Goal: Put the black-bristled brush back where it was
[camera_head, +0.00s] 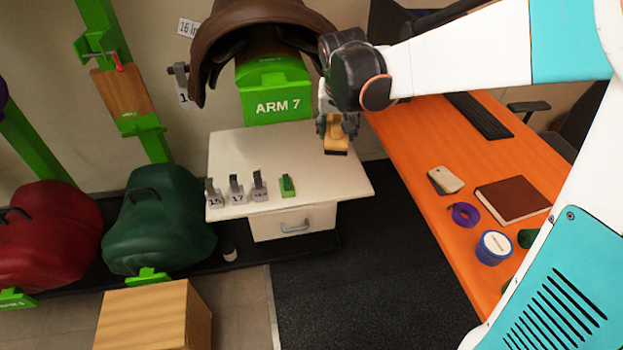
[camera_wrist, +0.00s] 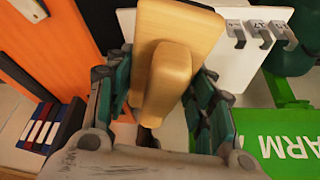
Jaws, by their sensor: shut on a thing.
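The brush (camera_head: 336,137) has a pale wooden body with a dark bristle edge along its bottom. My gripper (camera_head: 338,122) is shut on it and holds it above the right part of the white cabinet top (camera_head: 340,180). In the wrist view, the brush's wooden back and raised grip (camera_wrist: 166,78) sit between the two green-padded fingers of my gripper (camera_wrist: 160,95). Its bristles are hidden in the wrist view. I cannot tell the exact height of the brush above the top.
Several small numbered metal pieces (camera_head: 237,188) and a green one (camera_head: 287,186) stand on the cabinet's left and middle. A brown saddle (camera_head: 262,18) hangs on the green ARM 7 support (camera_head: 275,95) behind. An orange desk (camera_head: 420,160) lies right. The cabinet's right part is clear.

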